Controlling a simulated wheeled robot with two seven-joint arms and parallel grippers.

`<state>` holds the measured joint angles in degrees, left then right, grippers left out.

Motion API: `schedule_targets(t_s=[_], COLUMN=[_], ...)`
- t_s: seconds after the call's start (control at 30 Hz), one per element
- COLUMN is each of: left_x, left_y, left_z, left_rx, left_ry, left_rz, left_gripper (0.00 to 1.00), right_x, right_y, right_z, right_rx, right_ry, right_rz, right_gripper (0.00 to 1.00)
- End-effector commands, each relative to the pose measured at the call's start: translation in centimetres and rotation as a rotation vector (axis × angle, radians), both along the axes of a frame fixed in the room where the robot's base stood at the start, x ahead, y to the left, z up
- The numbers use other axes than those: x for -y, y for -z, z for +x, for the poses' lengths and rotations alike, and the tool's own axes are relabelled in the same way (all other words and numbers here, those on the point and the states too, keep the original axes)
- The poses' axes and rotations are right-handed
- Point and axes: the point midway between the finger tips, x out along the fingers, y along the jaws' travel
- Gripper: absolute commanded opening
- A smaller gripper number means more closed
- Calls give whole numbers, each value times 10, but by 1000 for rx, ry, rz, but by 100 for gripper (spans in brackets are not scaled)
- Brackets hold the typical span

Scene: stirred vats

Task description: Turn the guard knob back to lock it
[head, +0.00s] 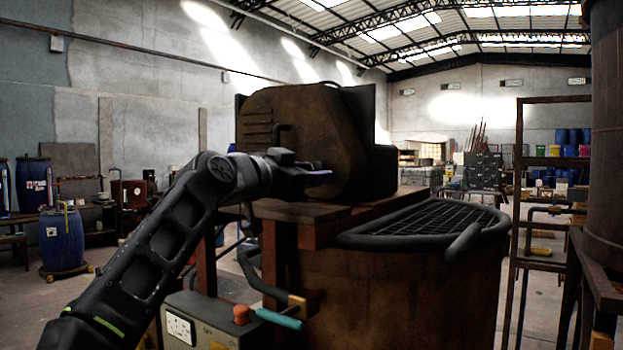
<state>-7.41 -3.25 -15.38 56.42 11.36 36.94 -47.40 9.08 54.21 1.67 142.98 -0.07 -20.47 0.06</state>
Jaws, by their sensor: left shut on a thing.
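A brown vat (400,295) stands in the middle, with a black wire guard (425,222) lying flat over its mouth. A dark brown drive housing (310,115) sits on the beams behind it. My left gripper (318,174) is at the front face of this housing, pointing right, shut on what appears to be the guard knob. The fingers hide the knob, so its turn cannot be read. My right gripper is not in view.
Below my left arm is a control box (205,325) with a red button (241,314). A teal-handled valve (279,319) sits beside it. A rack (518,220) stands at the right; blue drums (62,240) stand at the left.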

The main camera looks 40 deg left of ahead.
Motion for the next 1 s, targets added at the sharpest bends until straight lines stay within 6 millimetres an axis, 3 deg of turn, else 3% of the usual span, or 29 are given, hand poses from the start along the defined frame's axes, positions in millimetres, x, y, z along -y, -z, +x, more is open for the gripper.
schedule_targets(t_s=[0.4,1.0], left_x=[0,0], left_y=[1,0], left_z=[0,0], left_rx=[-7,-8], left_ry=[1,1], left_rz=[297,365], left_gripper=[0,0], right_x=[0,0], right_y=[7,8], right_z=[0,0], right_rx=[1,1], right_ry=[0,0], right_rz=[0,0], right_gripper=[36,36])
